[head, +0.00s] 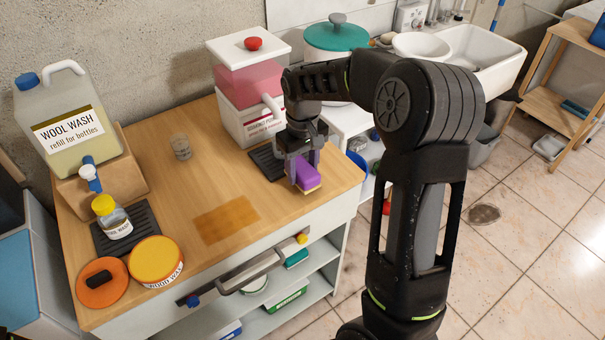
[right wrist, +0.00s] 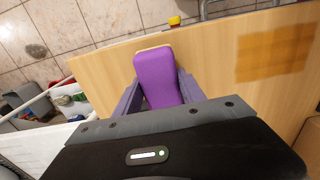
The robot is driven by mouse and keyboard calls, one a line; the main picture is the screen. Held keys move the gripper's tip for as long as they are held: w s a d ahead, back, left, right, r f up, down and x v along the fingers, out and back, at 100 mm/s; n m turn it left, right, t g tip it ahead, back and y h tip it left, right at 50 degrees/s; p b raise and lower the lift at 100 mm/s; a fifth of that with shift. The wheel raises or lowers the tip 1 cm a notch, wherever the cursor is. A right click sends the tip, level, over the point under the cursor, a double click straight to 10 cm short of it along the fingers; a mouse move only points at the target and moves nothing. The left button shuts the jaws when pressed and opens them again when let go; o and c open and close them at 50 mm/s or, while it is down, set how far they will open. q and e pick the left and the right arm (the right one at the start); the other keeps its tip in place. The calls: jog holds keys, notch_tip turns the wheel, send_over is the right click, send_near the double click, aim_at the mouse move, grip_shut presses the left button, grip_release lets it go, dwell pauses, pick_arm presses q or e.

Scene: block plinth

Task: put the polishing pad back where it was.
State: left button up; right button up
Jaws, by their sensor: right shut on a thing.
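The polishing pad (head: 308,172) is a purple block with a pale yellowish underside. My right gripper (head: 304,184) is shut on it, one finger on each side, at the right end of the wooden worktop (head: 205,150). In the right wrist view the pad (right wrist: 160,78) sits between the two fingers. I cannot tell whether its underside touches the wood. A dark ribbed mat (head: 268,162) lies just left of the gripper, partly hidden by it. A darker brown rectangular patch (head: 227,219) marks the worktop's front middle. My left gripper is not in view.
A small clear glass (head: 181,147) stands at the back. A yellow-capped jar (head: 112,217) on a dark mat, a wax tin (head: 156,262) and an orange disc (head: 102,283) with a black piece occupy the left. A wool wash jug (head: 66,123) and a pink-and-white dispenser (head: 247,85) stand behind.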

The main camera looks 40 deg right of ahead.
aim_at(302, 168)
jog(key=shift+f, duration=1.1)
jog(key=shift+f, duration=0.15)
jog(key=o, duration=1.2)
notch_tip(302, 168, up, 12)
jog(key=shift+r+b, duration=0.15)
jog(key=shift+b, duration=0.2)
